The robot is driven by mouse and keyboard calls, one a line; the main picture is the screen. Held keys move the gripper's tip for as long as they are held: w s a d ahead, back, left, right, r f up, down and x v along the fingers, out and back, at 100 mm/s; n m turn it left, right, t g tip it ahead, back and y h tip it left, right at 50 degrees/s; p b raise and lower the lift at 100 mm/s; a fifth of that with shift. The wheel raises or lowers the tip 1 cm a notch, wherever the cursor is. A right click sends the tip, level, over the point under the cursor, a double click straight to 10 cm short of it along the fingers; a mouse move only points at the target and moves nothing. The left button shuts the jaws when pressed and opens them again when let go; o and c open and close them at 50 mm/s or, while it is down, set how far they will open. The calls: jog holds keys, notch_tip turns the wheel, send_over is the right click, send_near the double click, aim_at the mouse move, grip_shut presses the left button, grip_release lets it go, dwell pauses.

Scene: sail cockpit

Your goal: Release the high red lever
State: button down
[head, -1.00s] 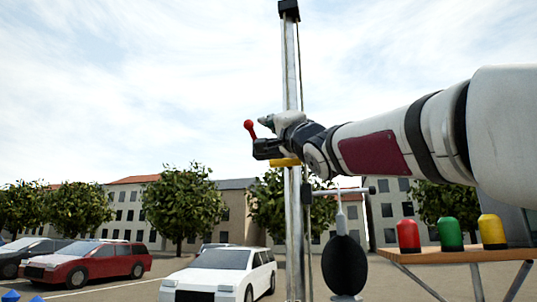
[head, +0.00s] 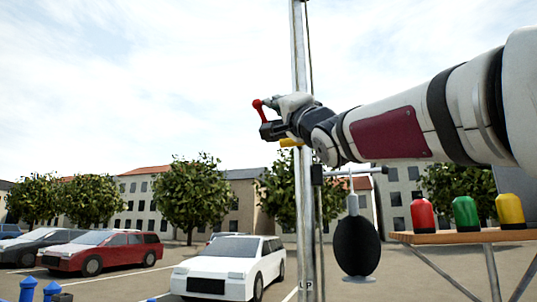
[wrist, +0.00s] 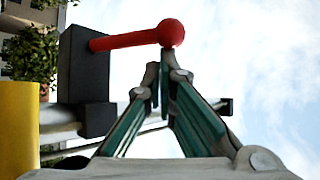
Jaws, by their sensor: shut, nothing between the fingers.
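The red lever (head: 259,108) with its round knob stands out from a black block (head: 271,131) high on the metal mast (head: 303,210). In the wrist view the red lever (wrist: 125,40) runs sideways from the black block (wrist: 85,80) to the knob at the right. My gripper (head: 267,103) is right by the knob, on its right side in the head view. In the wrist view my gripper (wrist: 160,68) is shut and empty, its fingertips just below the knob. I cannot tell whether they touch it.
A yellow part (head: 291,142) sits on the mast under the block. A black oval weight (head: 356,245) hangs by the mast. A wooden shelf (head: 450,238) at the right bears red, green and yellow domes. Parked cars (head: 228,265) stand behind. Open sky surrounds the lever.

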jog(key=shift+f+n+y+b, duration=0.3)
jog(key=shift+n+y+b, duration=0.2)
jog(key=shift+n+b, duration=0.1)
notch_tip(320, 180, down, 4)
jog(key=n+y+b, duration=0.2)
jog(key=n+g+y+b, duration=0.1)
jog(key=b, duration=0.1)
jog(key=n+g+y+b, duration=0.1)
jog(key=n+y+b, duration=0.1)
jog(key=shift+s+f+n+y, duration=0.1)
jog(key=shift+f+n+y, duration=0.15)
jog(key=shift+n+y, duration=0.05)
jog(key=shift+r, duration=0.1)
jog(key=v, duration=1.2)
